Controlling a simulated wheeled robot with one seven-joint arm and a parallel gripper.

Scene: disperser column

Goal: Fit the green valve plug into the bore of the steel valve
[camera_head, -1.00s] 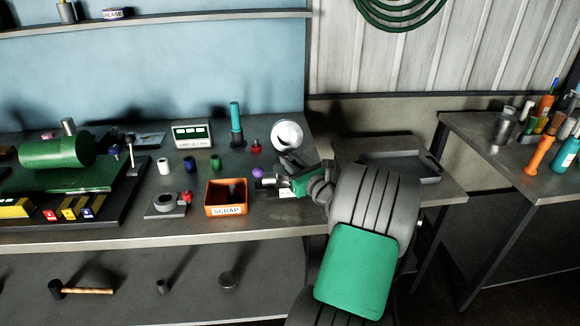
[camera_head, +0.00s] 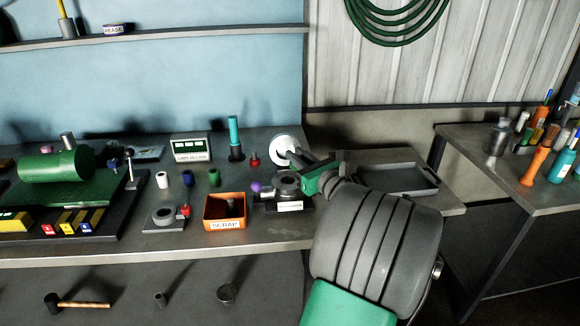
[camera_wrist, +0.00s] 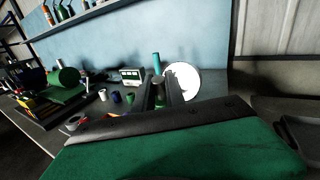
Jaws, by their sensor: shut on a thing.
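The steel valve (camera_head: 288,187) is a grey ring body on a dark base with a white label and a purple knob. It stands on the bench, right of the orange scrap box. My gripper (camera_head: 291,157) is above and behind the valve, apart from it, in front of a round white disc. In the wrist view my gripper (camera_wrist: 161,92) is shut on a small dim, greenish-grey object (camera_wrist: 158,96), mostly hidden by the fingers. I cannot tell if it is the plug. A small green cylinder (camera_head: 214,177) stands on the bench beside a blue and a white one.
The orange scrap box (camera_head: 225,210) is left of the valve. A teal-topped tool (camera_head: 234,136), a small red-topped item (camera_head: 254,160) and the white disc (camera_head: 281,147) stand behind. Another grey ring fixture (camera_head: 164,215) is at left. A shallow grey tray (camera_head: 402,180) lies at right.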

